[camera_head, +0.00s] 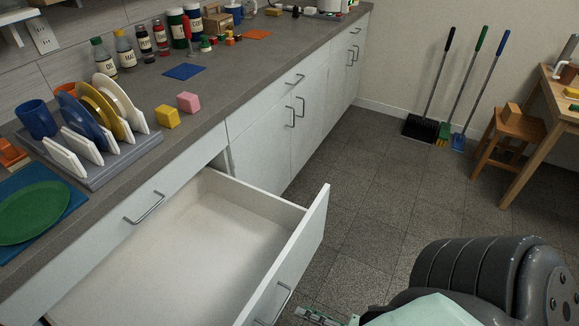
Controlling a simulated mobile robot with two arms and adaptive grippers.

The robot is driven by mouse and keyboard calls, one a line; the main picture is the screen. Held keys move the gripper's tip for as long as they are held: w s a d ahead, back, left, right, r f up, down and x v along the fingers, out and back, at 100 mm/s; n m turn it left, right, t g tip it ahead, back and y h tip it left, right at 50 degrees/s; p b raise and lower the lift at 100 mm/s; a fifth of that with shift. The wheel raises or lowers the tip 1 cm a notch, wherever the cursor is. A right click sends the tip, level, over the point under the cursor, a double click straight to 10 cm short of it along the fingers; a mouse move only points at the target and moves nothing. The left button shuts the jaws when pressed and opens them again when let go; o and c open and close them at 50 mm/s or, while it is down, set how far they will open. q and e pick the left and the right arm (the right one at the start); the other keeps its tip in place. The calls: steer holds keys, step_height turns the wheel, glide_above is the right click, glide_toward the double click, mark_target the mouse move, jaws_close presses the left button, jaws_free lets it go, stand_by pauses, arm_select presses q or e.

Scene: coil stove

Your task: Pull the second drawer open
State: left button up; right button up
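The white second drawer (309,240) stands pulled far out below the closed top drawer front (150,203). Its inside is visible and looks empty. Its metal handle (283,299) is on the outer front, partly cut off by the bottom edge. A pale green piece that looks like part of my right gripper (322,316) shows at the bottom edge, to the right of the handle and apparently apart from it. Most of this gripper is out of frame, so its fingers cannot be judged. My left gripper is not in view.
The counter (225,85) holds a dish rack with plates (95,170), yellow and pink blocks (188,102), and bottles (125,48). Closed cabinets (290,115) continue beyond the drawer. The tiled floor to the right is clear up to the brooms (430,85) and stool (508,135).

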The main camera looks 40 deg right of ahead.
steer(key=v, duration=0.4)
steer(key=shift+s+d+r, duration=0.1)
steer(key=shift+s+r, duration=0.05)
steer(key=shift+s, duration=0.2)
